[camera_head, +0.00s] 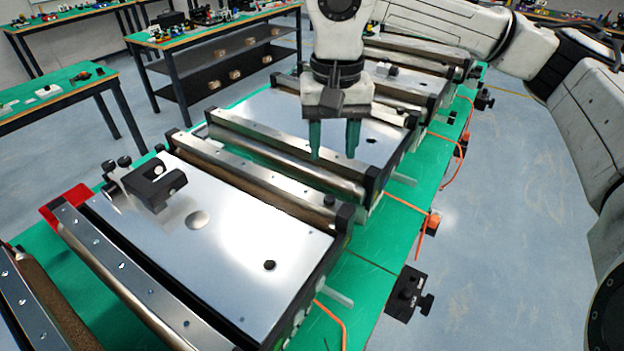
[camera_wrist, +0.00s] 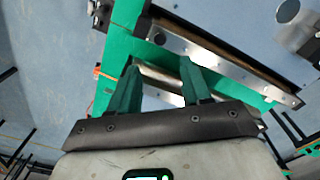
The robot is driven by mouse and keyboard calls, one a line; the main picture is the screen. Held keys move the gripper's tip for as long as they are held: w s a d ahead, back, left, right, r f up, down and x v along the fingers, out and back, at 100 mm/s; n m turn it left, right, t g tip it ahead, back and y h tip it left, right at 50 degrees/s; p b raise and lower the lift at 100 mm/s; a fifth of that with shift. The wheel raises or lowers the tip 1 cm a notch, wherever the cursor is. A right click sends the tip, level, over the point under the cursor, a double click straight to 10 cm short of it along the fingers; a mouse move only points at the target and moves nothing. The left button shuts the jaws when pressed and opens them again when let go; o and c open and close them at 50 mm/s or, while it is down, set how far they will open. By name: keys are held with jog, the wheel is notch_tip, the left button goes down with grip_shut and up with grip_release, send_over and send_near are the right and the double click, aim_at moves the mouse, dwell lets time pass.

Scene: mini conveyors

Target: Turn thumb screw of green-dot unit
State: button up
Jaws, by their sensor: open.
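Several small black units with thumb screws sit along the right edge of the green bench in the head view. The nearest black unit (camera_head: 408,293) has a knob pointing right; a second unit (camera_head: 432,223) with orange on it is farther back. I cannot make out a green dot on any of them. My gripper (camera_head: 333,152) points down above the conveyors, its two green fingers apart with nothing between them. It is left of and away from these units. In the wrist view, the open gripper (camera_wrist: 159,68) is over a metal rail and green bench surface.
Flat conveyors with metal plates fill the bench; the near plate (camera_head: 230,235) carries a black bracket (camera_head: 154,185). Orange cables (camera_head: 405,203) run off the right side. Clear blue floor (camera_head: 500,240) lies to the right.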

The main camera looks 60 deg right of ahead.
aim_at(329, 198)
notch_tip(329, 198, down, 10)
jog(key=p, duration=0.2)
jog(key=shift+f+p, duration=0.25)
jog(key=shift+p, duration=0.1)
grip_shut()
dwell(0.4)
